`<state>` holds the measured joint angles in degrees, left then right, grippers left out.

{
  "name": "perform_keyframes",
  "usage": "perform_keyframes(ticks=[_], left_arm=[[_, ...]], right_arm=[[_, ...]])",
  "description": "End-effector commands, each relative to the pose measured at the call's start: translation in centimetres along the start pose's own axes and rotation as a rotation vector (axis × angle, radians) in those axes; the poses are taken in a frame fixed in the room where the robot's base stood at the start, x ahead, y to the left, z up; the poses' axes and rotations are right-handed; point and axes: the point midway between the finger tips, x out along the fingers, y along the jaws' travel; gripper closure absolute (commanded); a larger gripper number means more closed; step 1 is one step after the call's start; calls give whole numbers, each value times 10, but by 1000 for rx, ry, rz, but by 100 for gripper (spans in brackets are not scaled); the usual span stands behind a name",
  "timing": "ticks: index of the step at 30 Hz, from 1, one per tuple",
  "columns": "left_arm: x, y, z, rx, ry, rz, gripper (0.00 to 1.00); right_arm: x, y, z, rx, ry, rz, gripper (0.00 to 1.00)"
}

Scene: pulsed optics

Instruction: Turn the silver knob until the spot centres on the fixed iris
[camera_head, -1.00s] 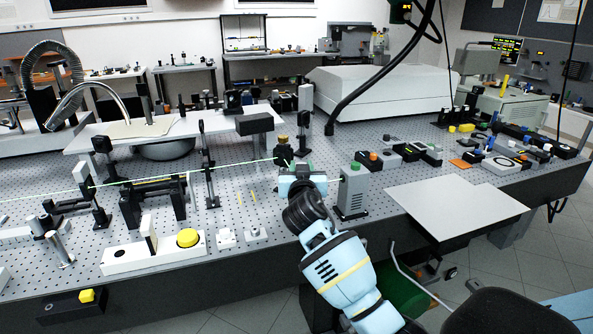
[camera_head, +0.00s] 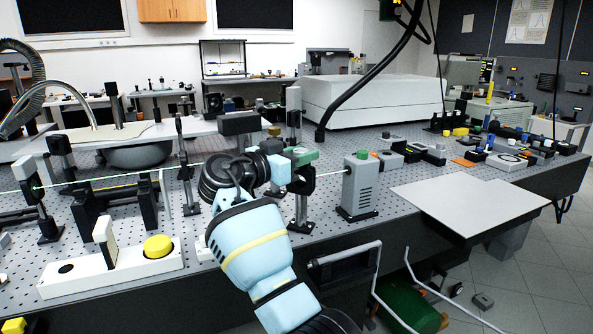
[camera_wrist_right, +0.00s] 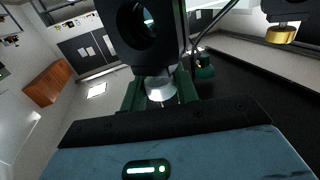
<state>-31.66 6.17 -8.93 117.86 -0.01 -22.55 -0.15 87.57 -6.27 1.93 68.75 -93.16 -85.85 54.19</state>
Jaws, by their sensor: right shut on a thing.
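My right gripper (camera_head: 294,163) reaches across the front of the optical table to a dark post-mounted mount, whose details my arm partly hides. The right wrist view shows the silver knob (camera_wrist_right: 160,88) below a black ring mount (camera_wrist_right: 140,22) with a round opening. The gripper's dark green fingers (camera_wrist_right: 158,94) are on either side of this knob and shut on it. A thin green beam (camera_head: 115,175) crosses the table from the left and shows again right of my gripper, ending near a grey box (camera_head: 360,188). The spot and the fixed iris cannot be made out clearly. My left gripper is out of view.
A brass knob (camera_wrist_right: 281,34) stands to the right in the wrist view. A white block with a yellow button (camera_head: 158,246) lies left of my arm. A pale board (camera_head: 470,203) covers the table's right front. A black hose (camera_head: 375,75) hangs behind.

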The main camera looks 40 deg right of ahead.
Motion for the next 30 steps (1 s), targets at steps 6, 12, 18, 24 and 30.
perform_keyframes(ticks=[6,12,18,24,30], left_arm=[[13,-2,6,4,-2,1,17],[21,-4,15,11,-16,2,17],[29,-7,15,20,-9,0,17],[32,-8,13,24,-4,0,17],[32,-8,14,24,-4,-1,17]], right_arm=[[1,0,0,-1,5,140,93],[1,0,-1,0,6,231,93],[2,0,-1,1,4,293,93],[2,1,-2,2,4,326,93],[2,1,-3,2,3,337,93]])
